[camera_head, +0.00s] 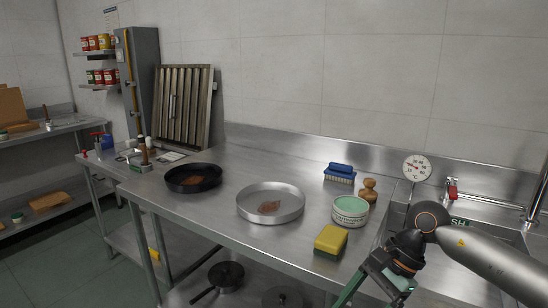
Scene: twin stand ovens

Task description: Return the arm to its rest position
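My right arm comes in from the right. It bends over the sink corner, and my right gripper (376,285) points down to the lower left at the front edge of the steel table (235,223). Its fingertips run out at the bottom of the picture, so I cannot tell whether it is open or holds anything. My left gripper is not in view.
A yellow sponge (330,240) lies close to my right gripper. A green-topped tin (350,211), a blue brush (340,172), a round steel pan (271,203) and a black pan (193,178) stand on the table. A dial thermometer (416,168) and tap (539,195) are by the sink.

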